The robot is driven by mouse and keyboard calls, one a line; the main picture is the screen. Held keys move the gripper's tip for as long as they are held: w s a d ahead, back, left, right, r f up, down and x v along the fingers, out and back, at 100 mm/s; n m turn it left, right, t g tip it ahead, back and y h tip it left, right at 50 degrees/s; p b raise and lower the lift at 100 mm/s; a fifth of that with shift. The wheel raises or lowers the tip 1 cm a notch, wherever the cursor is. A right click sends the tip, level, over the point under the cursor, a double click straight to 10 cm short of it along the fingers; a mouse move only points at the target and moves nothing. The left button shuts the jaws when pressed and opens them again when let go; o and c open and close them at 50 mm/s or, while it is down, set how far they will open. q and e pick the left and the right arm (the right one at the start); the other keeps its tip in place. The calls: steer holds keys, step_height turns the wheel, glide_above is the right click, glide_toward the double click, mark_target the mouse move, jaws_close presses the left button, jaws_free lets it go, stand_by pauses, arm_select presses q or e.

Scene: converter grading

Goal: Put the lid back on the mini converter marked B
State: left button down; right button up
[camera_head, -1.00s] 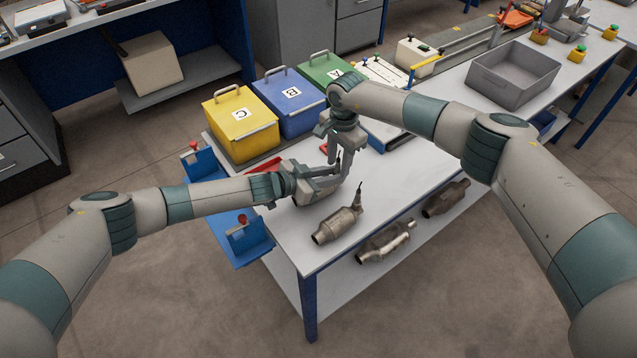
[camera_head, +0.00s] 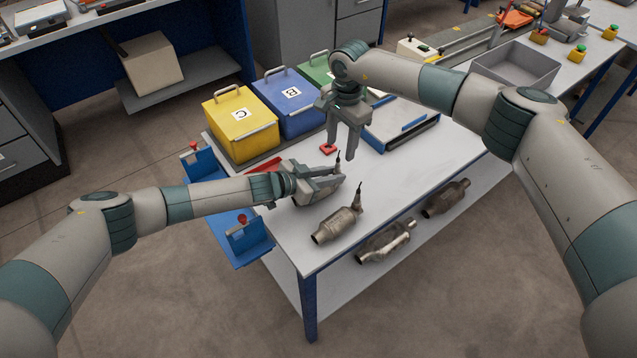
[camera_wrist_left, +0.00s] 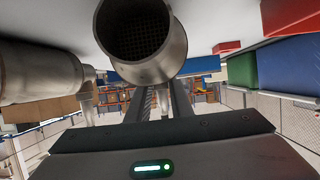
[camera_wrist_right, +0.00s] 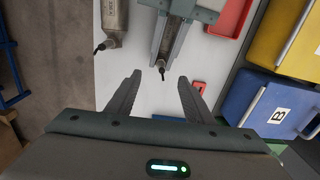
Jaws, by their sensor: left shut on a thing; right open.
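My left gripper (camera_head: 334,184) is shut on a metal converter, low over the table's near-left part. The converter's round open end (camera_wrist_left: 142,40) with dark mesh shows between the fingers in the left wrist view; its thin dark probe (camera_head: 338,161) stands up in the head view. My right gripper (camera_head: 343,155) is open and empty, pointing down just behind the left one. The letter B is on the blue box (camera_head: 300,118), which has a handle on top and looks closed; the right wrist view shows it at right (camera_wrist_right: 262,98). I see no B on a converter.
A silver converter (camera_head: 338,226) lies at the table's near edge; two more (camera_head: 385,242) (camera_head: 446,198) lie on the lower shelf. The yellow C box (camera_head: 240,140), a red tray (camera_head: 265,166), a small red part (camera_head: 328,148) and a blue-edged tray (camera_head: 402,130) are around.

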arm_select(q)
steer(key=shift+s+a+f, duration=0.15)
steer(key=shift+a+f, duration=0.2)
steer(key=shift+f, duration=0.25)
arm_select(e)
steer(key=shift+s+d+r, duration=0.1)
steer(key=shift+s+r, duration=0.05)
steer(key=shift+r, duration=2)
arm_select(q)
steer(key=c, duration=1.5)
jaws_free()
arm_select(e)
steer(key=shift+f, duration=0.1)
arm_select(q)
steer(key=shift+w+r, duration=0.2)
steer(key=shift+d+r, duration=0.2)
steer(key=shift+d, duration=0.05)
steer(key=shift+a, duration=0.1)
steer(key=b+v, duration=0.3)
steer(key=v, duration=1.4)
steer(key=shift+s+r, duration=0.1)
steer(key=shift+s, duration=0.05)
arm_select(e)
step_height(320, 180, down, 4)
steer(key=shift+r, duration=0.25)
